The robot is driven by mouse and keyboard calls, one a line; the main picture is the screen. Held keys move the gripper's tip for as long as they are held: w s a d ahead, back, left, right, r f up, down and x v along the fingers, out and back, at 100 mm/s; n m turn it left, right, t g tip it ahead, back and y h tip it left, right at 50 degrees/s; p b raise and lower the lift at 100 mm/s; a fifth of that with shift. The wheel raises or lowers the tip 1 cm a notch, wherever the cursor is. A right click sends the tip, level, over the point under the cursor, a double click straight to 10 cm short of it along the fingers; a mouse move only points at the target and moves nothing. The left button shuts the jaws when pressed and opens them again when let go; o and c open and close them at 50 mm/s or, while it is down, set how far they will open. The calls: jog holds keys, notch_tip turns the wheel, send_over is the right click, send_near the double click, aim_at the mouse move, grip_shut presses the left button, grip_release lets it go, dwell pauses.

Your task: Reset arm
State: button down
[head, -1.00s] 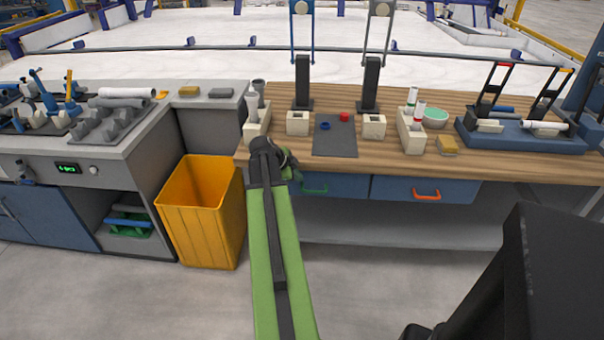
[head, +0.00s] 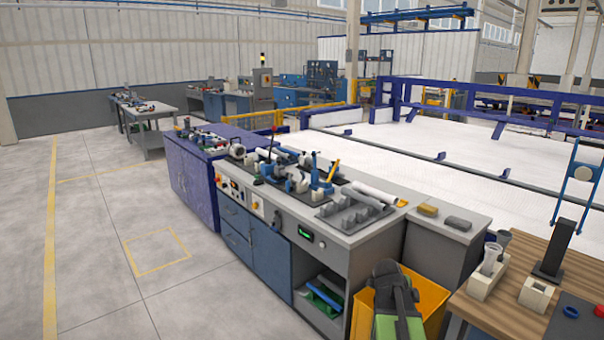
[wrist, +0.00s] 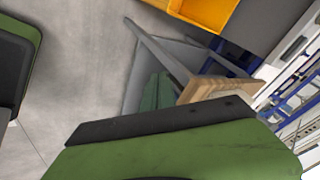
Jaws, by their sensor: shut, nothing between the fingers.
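My arm (head: 393,300), green and black, shows at the bottom of the head view in front of the yellow bin (head: 425,295). Only its upper end shows, and I cannot make out any fingers there. In the wrist view a green and black part of my arm (wrist: 175,150) fills the bottom. Another dark part with a green edge stands at the left. My gripper's fingers show in neither view. No pipe is seen held.
The grey workbench (head: 360,237) carries pipes and fixtures. The wooden table (head: 485,310) at lower right holds a cream block with cups (head: 486,276) and a black stand (head: 552,255). The floor at left (head: 100,260) is clear.

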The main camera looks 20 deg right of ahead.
jog(key=w+a+r+n+y+p, duration=0.1)
jog(key=w+a+n, duration=0.15)
jog(key=a, duration=0.55)
jog(key=w+a+r+n+t+y+p, duration=0.1)
jog(key=a+n, duration=0.2)
jog(key=a, duration=0.5)
jog(key=w+a+r+n+y+p, duration=0.1)
jog(key=w+a+n+p, duration=0.15)
jog(key=a, duration=0.45)
jog(key=s+a+n+g+y, duration=0.1)
jog(key=s+a+n, duration=0.2)
jog(key=a+n, duration=0.5)
jog(key=s+a+f+n+g+y, duration=0.1)
jog(key=s+a+n+y, duration=0.1)
jog(key=a+n, duration=0.6)
jog(key=shift+s+a+n+y, duration=0.15)
jog(key=shift+s+n+y, duration=0.15)
jog(key=shift+s+n, duration=0.4)
jog(key=shift+w, duration=0.1)
